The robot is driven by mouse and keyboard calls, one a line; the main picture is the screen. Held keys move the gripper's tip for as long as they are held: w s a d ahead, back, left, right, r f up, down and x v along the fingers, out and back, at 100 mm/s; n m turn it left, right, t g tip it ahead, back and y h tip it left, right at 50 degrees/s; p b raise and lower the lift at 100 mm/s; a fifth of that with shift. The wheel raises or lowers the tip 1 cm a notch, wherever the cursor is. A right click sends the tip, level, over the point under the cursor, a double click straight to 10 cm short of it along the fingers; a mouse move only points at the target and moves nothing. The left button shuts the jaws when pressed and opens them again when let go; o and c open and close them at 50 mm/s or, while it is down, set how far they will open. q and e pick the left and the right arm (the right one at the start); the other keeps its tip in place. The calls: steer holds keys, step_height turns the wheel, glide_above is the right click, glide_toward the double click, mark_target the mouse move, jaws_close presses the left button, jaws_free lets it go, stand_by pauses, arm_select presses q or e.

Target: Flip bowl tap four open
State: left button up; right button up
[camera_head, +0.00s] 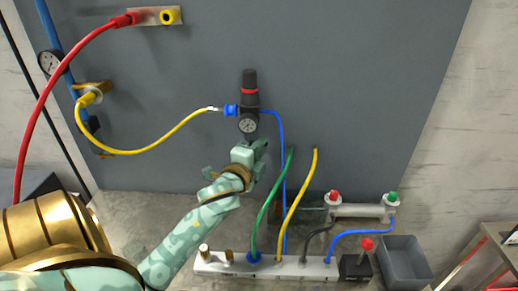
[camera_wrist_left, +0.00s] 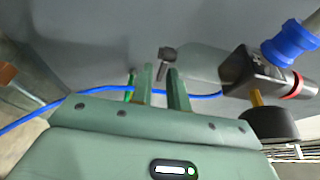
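My left gripper (camera_head: 257,157) is just below the black regulator (camera_head: 249,88) with the red ring and round gauge on the grey panel. In the left wrist view its two green fingers (camera_wrist_left: 161,78) stand apart, with a gap between them. A small dark knob or lever (camera_wrist_left: 167,54) shows just beyond the fingertips; it may be the bowl tap, but no label is readable and I cannot tell its position. The regulator body (camera_wrist_left: 245,72) is at the right of the wrist view, beside the fingers. My right gripper is not in view.
A blue hose (camera_head: 283,190) runs down close to the gripper, with green (camera_head: 264,210) and yellow (camera_head: 300,192) hoses beside it. They end at a white manifold strip (camera_head: 225,265) below. A grey bin (camera_head: 405,262) stands at lower right. The panel's right part is clear.

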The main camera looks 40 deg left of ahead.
arm_select(q)
steer(key=p+v, duration=0.2)
steer(key=v, duration=1.4)
steer(key=shift+s, duration=0.2)
